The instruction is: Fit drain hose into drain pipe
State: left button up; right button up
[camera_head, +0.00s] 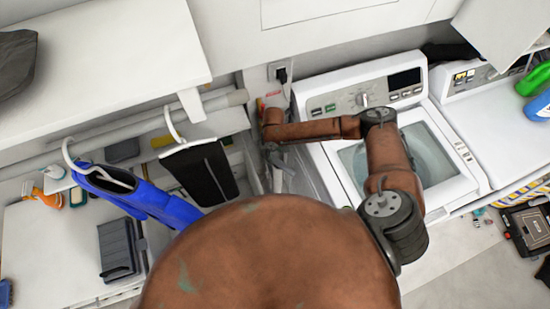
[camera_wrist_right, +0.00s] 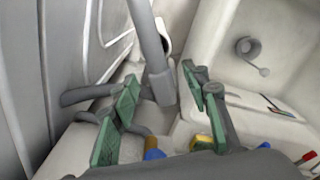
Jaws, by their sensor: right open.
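My right gripper (camera_wrist_right: 160,98) is open, with green-padded fingers on both sides of the grey drain hose (camera_wrist_right: 150,50). The hose comes down from the top of the right wrist view, and its thicker end lies between the fingers without a visible grip. A pale round opening (camera_wrist_right: 164,42), which looks like the drain pipe, shows just behind the hose; I cannot tell whether they touch. In the head view the right gripper (camera_head: 279,158) is low in the gap left of the washing machine (camera_head: 340,92). My left gripper is not in view.
A sink basin with a drain (camera_wrist_right: 248,47) lies right of the gripper in the wrist view. In the head view a white cabinet (camera_head: 110,60) overhangs the left, with a blue garment (camera_head: 150,203) and a black one (camera_head: 200,172) hanging below it.

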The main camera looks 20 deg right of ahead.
aim_at(275, 159)
jog(key=f, duration=0.4)
jog(key=f+p, duration=0.1)
jog(key=f, duration=0.1)
jog(key=shift+w+d+f, duration=0.1)
jog(key=shift+d+f, duration=0.15)
jog(key=shift+c, duration=0.4)
grip_shut()
